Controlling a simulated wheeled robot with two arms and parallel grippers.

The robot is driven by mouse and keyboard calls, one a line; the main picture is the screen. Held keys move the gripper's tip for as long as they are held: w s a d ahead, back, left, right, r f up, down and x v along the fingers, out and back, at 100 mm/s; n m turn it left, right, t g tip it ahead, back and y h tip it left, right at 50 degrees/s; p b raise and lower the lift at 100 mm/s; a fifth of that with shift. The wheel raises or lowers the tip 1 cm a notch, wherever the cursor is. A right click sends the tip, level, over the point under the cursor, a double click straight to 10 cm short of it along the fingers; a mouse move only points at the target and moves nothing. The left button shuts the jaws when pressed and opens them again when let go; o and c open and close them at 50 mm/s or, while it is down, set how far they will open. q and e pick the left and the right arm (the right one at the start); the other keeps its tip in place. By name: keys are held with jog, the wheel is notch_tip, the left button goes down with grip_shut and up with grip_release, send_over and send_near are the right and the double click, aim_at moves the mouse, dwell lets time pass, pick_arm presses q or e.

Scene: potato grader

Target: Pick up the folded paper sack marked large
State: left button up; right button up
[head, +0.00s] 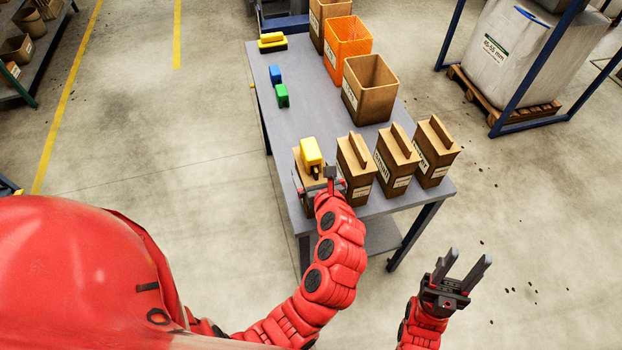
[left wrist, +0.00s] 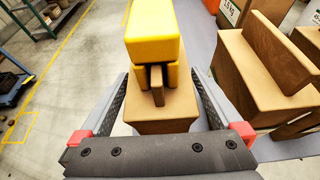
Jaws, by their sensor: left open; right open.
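Several brown folded paper sacks stand upright in a row at the table's near end. The leftmost sack (head: 300,178) has a yellow block (head: 311,152) on its top ridge; my gripper partly hides this sack. The other sacks (head: 355,170) (head: 396,156) (head: 436,152) carry white labels too small to read surely; I cannot tell which is marked large. My left gripper (head: 328,178) is open at the leftmost sack. In the left wrist view its fingers (left wrist: 160,88) lie either side of the sack's ridge and yellow block (left wrist: 152,42). My right gripper (head: 462,272) is open and empty, right of the table.
On the grey table (head: 325,115) stand an open brown sack (head: 368,95), an orange bin (head: 347,48), a green block (head: 282,97), a blue block (head: 275,76) and a yellow-and-black item (head: 272,42). A large white bag (head: 510,50) stands on a pallet at right.

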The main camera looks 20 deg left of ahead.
pick_arm(q)
jog(key=shift+x, duration=1.15)
jog(key=shift+r, duration=0.1)
grip_shut()
